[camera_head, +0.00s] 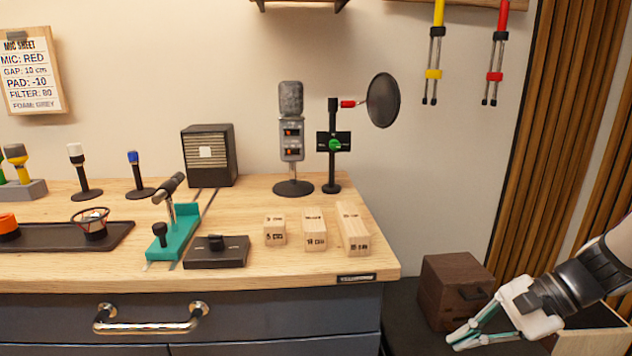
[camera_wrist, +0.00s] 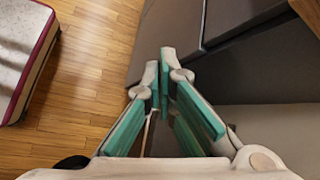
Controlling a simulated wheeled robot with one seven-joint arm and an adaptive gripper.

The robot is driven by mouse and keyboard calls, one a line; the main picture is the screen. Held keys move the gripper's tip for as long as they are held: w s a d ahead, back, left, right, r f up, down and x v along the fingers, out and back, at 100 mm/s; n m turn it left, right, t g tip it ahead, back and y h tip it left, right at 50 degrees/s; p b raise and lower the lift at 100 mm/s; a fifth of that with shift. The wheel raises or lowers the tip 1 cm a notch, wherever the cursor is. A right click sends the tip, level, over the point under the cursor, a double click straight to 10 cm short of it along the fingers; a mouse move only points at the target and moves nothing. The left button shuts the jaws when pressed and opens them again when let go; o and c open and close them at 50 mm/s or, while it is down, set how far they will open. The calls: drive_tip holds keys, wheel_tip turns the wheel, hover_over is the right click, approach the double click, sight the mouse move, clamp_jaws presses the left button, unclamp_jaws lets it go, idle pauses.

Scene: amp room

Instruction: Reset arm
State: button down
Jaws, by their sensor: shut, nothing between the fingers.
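My gripper (camera_head: 462,338) is at the lower right in the head view, to the right of the desk and in front of a dark wooden box. It is shut and empty. In the wrist view my gripper (camera_wrist: 160,75) points down past dark cabinet fronts, with its teal finger pads together. My arm comes in from the right edge in the head view.
The wooden desk (camera_head: 350,268) carries a large microphone (camera_head: 291,140), a pop filter stand (camera_head: 333,160), wooden blocks (camera_head: 314,230) and a teal stand (camera_head: 175,235). The dark box (camera_head: 452,290) stands close behind my gripper.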

drive_tip(key=s+a+r+n+g+h, duration=0.35)
drive_tip(key=s+a+r+n, duration=0.4)
drive_tip(key=s, duration=0.35)
drive_tip(key=s+d+r+n+t+h, duration=0.25)
drive_tip(key=s+n+h, duration=0.35)
drive_tip(key=s, duration=0.7)
wheel_tip(320, 180, up, 24)
drive_tip(key=a+t+p, duration=0.1)
drive_tip(key=t+p, duration=0.2)
drive_tip(key=p, duration=1.8)
drive_tip(key=shift+p, duration=0.35)
